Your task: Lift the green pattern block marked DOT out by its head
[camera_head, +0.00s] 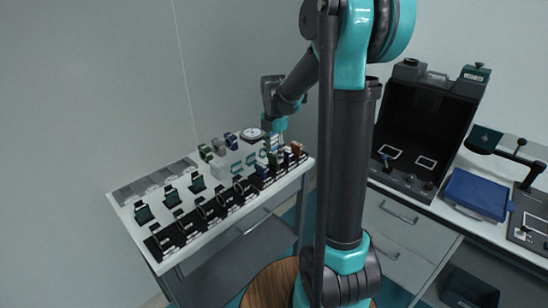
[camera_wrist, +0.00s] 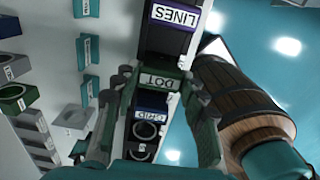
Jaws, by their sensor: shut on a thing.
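In the wrist view the green block marked DOT (camera_wrist: 160,82) lies between my gripper's two fingers (camera_wrist: 158,95). The fingers are closed on its two sides at the head, and its label faces the camera. A block marked LINES (camera_wrist: 176,17) stands beyond it, and a blue block marked GRID (camera_wrist: 149,130) is on the near side. In the head view my gripper (camera_head: 274,140) points down over the block row at the table's right end; the green block there is small and partly hidden. I cannot tell whether its lower part is still in its seat.
The white table (camera_head: 150,205) carries a row of black ring holders (camera_head: 207,210) and several dark green pieces. A blue block (camera_head: 262,170) and brown block (camera_head: 297,148) stand close by the gripper. A round dial (camera_head: 252,133) lies behind. A blue case (camera_head: 476,194) is on the right bench.

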